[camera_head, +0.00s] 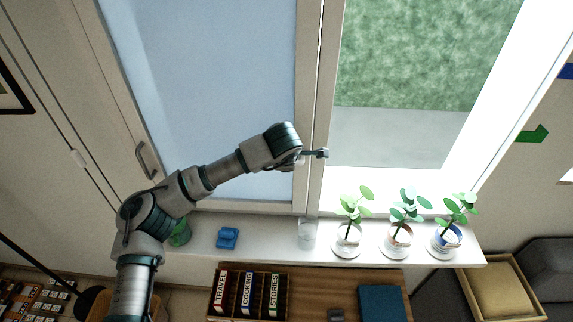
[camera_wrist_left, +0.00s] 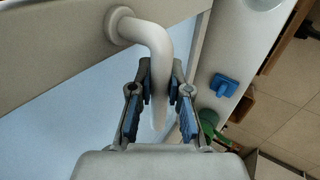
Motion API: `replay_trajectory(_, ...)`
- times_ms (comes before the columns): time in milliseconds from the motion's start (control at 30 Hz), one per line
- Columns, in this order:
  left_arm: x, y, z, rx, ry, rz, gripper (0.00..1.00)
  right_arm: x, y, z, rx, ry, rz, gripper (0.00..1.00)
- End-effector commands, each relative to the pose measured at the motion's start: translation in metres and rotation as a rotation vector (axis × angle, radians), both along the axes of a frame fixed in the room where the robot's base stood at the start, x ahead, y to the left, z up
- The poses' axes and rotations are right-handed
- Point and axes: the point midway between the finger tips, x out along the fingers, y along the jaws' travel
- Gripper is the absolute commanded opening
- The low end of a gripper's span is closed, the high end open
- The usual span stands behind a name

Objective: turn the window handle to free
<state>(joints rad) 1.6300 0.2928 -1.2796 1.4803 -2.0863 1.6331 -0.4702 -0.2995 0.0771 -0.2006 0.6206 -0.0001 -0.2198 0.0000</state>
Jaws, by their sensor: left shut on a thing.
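The window handle (camera_wrist_left: 155,45) is pale and bent, and its round base sits on the window frame in the left wrist view. Its grip runs down between the two fingers of my left gripper (camera_wrist_left: 160,80), which is shut on it. Blue pads show on the inner faces of the fingers. In the head view my left gripper (camera_head: 318,154) is at the upright window frame (camera_head: 312,110) between the two panes. The handle is largely hidden there by my wrist and gripper. My right gripper is not in view.
The sill below holds a green mug (camera_head: 180,236), a blue object (camera_head: 228,238), a clear glass (camera_head: 307,235) and three potted plants (camera_head: 347,242). Books (camera_head: 247,292) stand on a wooden unit (camera_head: 330,280) below the sill. A second handle (camera_head: 147,160) is at the left.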

Motion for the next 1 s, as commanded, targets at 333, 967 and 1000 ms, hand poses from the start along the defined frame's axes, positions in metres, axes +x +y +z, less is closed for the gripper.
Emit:
replay_trajectory(333, 0.0005, 0.0003, 0.0047, 0.018, -0.008, 0.0, 0.0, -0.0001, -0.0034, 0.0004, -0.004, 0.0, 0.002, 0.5)
replay_trajectory(967, -0.0009, -0.0003, 0.0049, 0.017, -0.004, -0.001, 0.43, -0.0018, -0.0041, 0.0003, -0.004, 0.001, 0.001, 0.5)
replay_trajectory(1000, -0.0024, -0.0004, 0.0076, 0.017, -0.005, -0.001, 0.43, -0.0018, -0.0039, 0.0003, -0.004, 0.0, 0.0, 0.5)
